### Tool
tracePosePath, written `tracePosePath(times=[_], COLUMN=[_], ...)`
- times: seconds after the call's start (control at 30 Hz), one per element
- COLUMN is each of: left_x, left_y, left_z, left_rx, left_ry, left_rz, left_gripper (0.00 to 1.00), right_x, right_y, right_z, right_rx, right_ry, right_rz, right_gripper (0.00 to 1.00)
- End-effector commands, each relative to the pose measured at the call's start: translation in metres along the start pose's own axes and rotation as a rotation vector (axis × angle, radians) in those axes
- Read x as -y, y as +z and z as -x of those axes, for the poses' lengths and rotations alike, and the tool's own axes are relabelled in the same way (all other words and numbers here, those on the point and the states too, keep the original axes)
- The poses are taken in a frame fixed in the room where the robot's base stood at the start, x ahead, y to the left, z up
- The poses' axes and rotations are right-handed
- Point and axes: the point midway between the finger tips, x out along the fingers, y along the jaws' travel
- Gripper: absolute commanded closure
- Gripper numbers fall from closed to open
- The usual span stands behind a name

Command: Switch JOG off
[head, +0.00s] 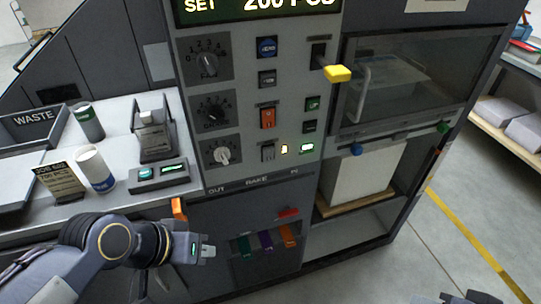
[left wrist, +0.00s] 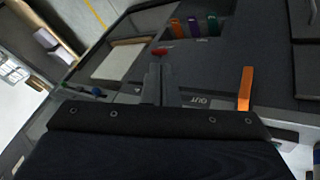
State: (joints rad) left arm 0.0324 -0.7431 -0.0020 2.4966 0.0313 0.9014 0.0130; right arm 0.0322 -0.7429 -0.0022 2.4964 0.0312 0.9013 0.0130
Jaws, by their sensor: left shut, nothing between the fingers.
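The control panel (head: 245,90) of a grey machine fills the middle of the head view.
A yellow-tipped lever (head: 338,73) juts out at the panel's upper right. Three dials (head: 208,64) line its left side. Cups (head: 95,168) and a card stand on the left counter. An orange tab (head: 179,208) sticks up close to my left gripper.

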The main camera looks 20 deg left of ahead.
Motion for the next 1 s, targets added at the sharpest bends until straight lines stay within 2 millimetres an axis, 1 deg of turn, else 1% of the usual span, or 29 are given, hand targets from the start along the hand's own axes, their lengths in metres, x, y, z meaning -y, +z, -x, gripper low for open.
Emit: tracePosePath(times=[0.17, 0.27, 0.37, 0.4, 0.47, 0.5, 0.53, 0.6, 0.7, 0.8, 0.87, 0.9, 0.97, 1.0], left_x=[-0.002, -0.013, -0.038, -0.052, -0.072, -0.084, -0.093, -0.108, -0.120, -0.124, -0.122, -0.121, -0.119, -0.118], left_y=[-0.002, -0.018, -0.050, -0.066, -0.092, -0.110, -0.122, -0.146, -0.169, -0.176, -0.172, -0.167, -0.157, -0.148], left_z=[-0.002, -0.013, -0.031, -0.040, -0.053, -0.063, -0.070, -0.087, -0.114, -0.140, -0.153, -0.159, -0.164, -0.165], left_rx=[-0.007, -0.055, -0.151, -0.197, -0.270, -0.320, -0.357, -0.442, -0.572, -0.725, -0.835, -0.912, -1.032, -1.109], left_ry=[0.010, 0.066, 0.180, 0.237, 0.323, 0.375, 0.408, 0.467, 0.507, 0.504, 0.488, 0.477, 0.461, 0.453], left_rz=[0.003, 0.031, 0.112, 0.166, 0.269, 0.349, 0.412, 0.564, 0.779, 0.966, 1.055, 1.101, 1.151, 1.171], left_gripper=[1.00, 1.00, 1.00, 1.00, 1.00, 1.00, 1.00, 1.00, 1.00, 1.00, 1.00, 1.00, 1.00, 1.00], right_x=[-0.001, -0.003, -0.009, -0.011, -0.015, -0.018, -0.020, -0.024, -0.031, -0.037, -0.040, -0.043, -0.046, -0.047], right_y=[0.001, 0.004, 0.009, 0.012, 0.017, 0.020, 0.022, 0.027, 0.034, 0.041, 0.045, 0.047, 0.050, 0.052], right_z=[-0.001, -0.007, -0.019, -0.024, -0.033, -0.039, -0.043, -0.053, -0.067, -0.081, -0.088, -0.093, -0.100, -0.103], right_rx=[0.000, 0.000, 0.000, 0.000, 0.000, 0.000, 0.000, 0.000, 0.000, 0.000, 0.000, 0.000, 0.000, 0.000], right_ry=[0.000, 0.000, 0.000, 0.000, 0.000, 0.000, 0.000, 0.000, 0.000, 0.000, 0.000, 0.000, 0.000, 0.000], right_rz=[0.000, 0.000, 0.000, 0.000, 0.000, 0.000, 0.000, 0.000, 0.000, 0.000, 0.000, 0.000, 0.000, 0.000], right_gripper=[0.64, 0.64, 0.64, 0.64, 0.64, 0.64, 0.64, 0.64, 0.64, 0.64, 0.64, 0.64, 0.64, 0.64])
